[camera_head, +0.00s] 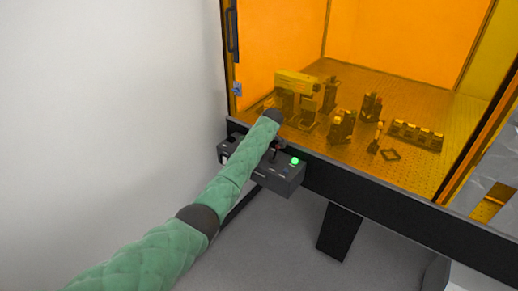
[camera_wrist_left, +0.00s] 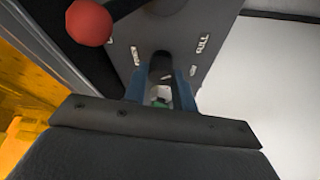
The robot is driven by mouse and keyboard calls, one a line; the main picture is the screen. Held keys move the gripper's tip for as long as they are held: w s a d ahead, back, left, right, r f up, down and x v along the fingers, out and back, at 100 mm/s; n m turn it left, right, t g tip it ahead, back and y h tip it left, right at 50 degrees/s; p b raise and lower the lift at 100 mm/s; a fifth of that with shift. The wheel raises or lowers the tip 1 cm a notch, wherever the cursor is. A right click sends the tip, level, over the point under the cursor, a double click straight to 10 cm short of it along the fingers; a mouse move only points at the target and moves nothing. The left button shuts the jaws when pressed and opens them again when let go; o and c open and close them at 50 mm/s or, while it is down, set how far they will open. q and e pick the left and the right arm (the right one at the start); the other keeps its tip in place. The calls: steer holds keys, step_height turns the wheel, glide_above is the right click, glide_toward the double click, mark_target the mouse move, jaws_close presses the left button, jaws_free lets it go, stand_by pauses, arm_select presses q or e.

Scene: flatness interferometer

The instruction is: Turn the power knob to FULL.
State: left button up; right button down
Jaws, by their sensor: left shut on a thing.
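The power knob (camera_wrist_left: 161,64) is a dark round knob on the face of a dark grey control box, seen in the left wrist view. My left gripper (camera_wrist_left: 163,84) has its two blue fingers on either side of the knob and is shut on it. The word FULL (camera_wrist_left: 202,44) is printed on the panel to the right of the knob. The knob's pointer is hidden, so I cannot tell its setting. In the head view my green-sleeved left arm reaches the control box (camera_head: 285,180) and covers the knob. My right gripper is out of view.
A red ball handle (camera_wrist_left: 88,22) on a dark lever stands close to the left of the knob. A green lamp (camera_head: 295,161) glows on the box. Behind the box is an orange-windowed enclosure with optical parts (camera_head: 297,83). A grey wall is at left.

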arm_select(q)
steer(key=shift+r+n, duration=0.1)
steer(key=shift+n, duration=0.3)
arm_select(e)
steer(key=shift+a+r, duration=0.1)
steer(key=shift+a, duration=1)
arm_select(q)
steer(key=o, duration=0.8)
steer(key=shift+o, duration=1)
steer(key=shift+s+d+r+b, duration=0.1)
steer(key=shift+d+r+b, duration=0.1)
steer(key=shift+r+b, duration=0.25)
steer(key=b+v, duration=0.2)
steer(key=v, duration=0.2)
steer(key=shift+d+r, duration=0.15)
steer(key=shift+r, duration=0.2)
steer(key=shift+v, duration=1)
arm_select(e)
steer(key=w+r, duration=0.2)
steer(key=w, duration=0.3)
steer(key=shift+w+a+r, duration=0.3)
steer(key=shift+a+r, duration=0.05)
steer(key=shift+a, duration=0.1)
